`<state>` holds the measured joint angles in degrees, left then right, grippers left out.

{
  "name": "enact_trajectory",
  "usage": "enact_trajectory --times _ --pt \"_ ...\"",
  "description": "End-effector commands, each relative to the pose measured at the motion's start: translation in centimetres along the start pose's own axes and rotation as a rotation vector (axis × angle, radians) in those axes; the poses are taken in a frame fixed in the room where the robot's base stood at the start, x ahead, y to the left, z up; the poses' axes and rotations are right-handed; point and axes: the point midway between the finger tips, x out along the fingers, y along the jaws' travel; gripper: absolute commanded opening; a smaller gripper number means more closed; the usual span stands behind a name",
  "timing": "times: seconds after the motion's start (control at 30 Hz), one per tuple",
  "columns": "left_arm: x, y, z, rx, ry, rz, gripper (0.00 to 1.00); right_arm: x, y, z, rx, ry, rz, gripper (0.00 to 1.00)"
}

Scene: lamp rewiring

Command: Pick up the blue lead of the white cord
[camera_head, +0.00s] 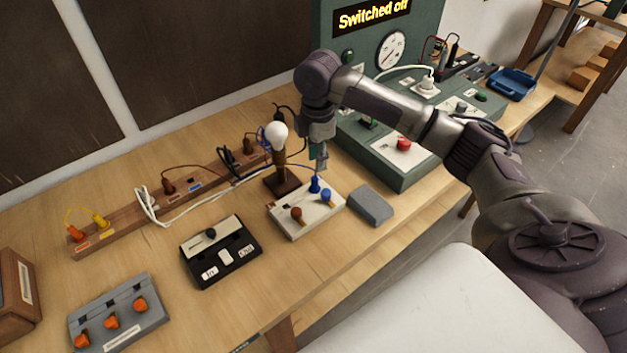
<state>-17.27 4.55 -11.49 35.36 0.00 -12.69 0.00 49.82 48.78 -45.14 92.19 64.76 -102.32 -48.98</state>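A white cord (181,214) is bundled beside the wooden rail and runs right past the lamp. Its blue lead seems to end at a blue plug (314,186) on the back part of the white terminal block (291,226). A second blue piece (326,195) and a brown one (296,213) stand on the same block. My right gripper (319,163) points down just above the blue plug, beside the lamp. Its fingers are small and seen edge-on, so I cannot tell their opening or whether they touch the lead. My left gripper is out of view.
A lamp with a white bulb (276,136) stands close left of my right gripper. A green panel unit (391,171) is to the right, with a grey block (371,206) before it. A black box (221,257) and grey terminal unit (118,314) are at the front left.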

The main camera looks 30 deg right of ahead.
Motion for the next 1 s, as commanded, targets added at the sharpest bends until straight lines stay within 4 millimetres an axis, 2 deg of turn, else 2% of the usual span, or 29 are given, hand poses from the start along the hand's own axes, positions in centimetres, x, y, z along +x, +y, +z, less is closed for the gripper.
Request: enact_trajectory --times 0.03,0.1,0.17,0.27,0.4,0.5,0.7,0.87,1.0 --pt "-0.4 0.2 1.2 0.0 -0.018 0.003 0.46 0.9 -0.1 0.0 0.0 0.0 -0.004 0.31" --pt "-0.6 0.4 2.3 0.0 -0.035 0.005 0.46 2.2 -0.1 -0.1 0.0 0.0 -0.004 0.31" --pt "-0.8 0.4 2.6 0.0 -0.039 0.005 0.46 3.0 0.0 -0.1 0.001 0.0 -0.001 0.31" --pt "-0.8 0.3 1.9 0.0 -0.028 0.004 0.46 3.9 0.0 -0.1 0.0 0.002 0.0 0.31" --pt "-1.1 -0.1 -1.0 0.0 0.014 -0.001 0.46 4.7 0.0 -0.1 0.0 0.001 -0.001 0.31" --pt "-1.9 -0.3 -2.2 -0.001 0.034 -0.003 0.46 6.0 0.2 -0.1 0.001 0.0 -0.002 0.31" --pt "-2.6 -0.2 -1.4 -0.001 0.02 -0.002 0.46 8.8 0.3 -0.1 0.0 0.0 0.0 0.31" --pt "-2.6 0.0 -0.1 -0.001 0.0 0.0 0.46 9.4 0.3 -0.1 -0.001 0.0 0.002 0.31" --pt "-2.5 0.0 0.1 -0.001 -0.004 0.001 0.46 9.4 0.3 -0.1 -0.001 0.0 0.002 0.31"
